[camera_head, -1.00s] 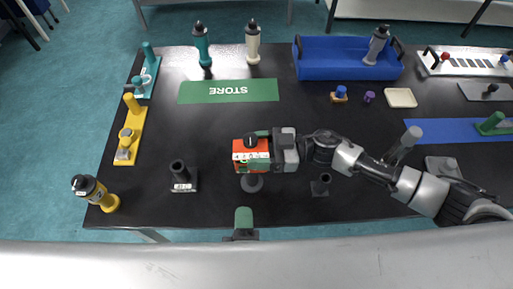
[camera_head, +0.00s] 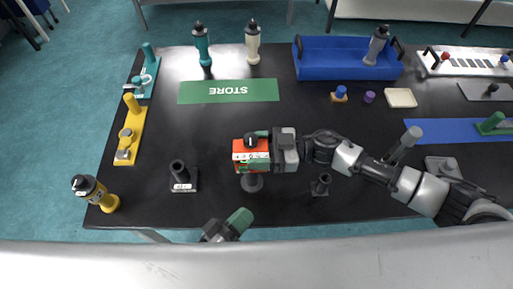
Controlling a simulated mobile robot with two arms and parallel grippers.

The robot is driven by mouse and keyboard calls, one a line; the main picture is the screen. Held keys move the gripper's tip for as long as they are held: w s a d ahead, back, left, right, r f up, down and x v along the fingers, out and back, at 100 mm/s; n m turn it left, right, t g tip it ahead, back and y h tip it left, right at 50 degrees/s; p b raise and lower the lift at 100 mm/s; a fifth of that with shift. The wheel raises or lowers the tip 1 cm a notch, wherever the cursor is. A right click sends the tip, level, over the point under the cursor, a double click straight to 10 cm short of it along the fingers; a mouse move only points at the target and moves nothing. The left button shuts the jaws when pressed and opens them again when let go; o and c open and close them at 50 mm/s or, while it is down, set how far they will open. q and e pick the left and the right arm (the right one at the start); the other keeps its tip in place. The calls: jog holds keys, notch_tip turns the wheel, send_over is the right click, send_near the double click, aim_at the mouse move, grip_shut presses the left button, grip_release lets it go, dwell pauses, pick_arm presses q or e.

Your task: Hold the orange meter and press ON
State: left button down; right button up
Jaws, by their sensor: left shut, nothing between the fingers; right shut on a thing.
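The orange meter (camera_head: 247,160) is a small box with a dark knob on top, near the middle of the table. My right gripper (camera_head: 268,148) comes in from the right and is shut on it. A round dark stand (camera_head: 251,183) shows just below the meter; I cannot tell whether they touch. The ON button is too small to make out. My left gripper (camera_head: 240,219) is shut and empty, with a green tip, at the table's front edge, below and a little left of the meter and apart from it.
A black post stand (camera_head: 183,180) is left of the meter, and another black stand (camera_head: 320,185) is to its right. A green STORE mat (camera_head: 229,91) and a blue tray (camera_head: 340,72) lie farther back. The table between is mostly clear.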

pick_arm(q)
jog(key=w, duration=0.7)
jog(key=shift+w, duration=0.4)
jog(key=shift+w+f, duration=0.1)
dwell(1.5)
jog(key=shift+w, duration=0.35)
jog(key=shift+w, duration=0.3)
dwell(0.5)
jog(key=shift+s, duration=0.75)
jog(key=s, duration=0.6)
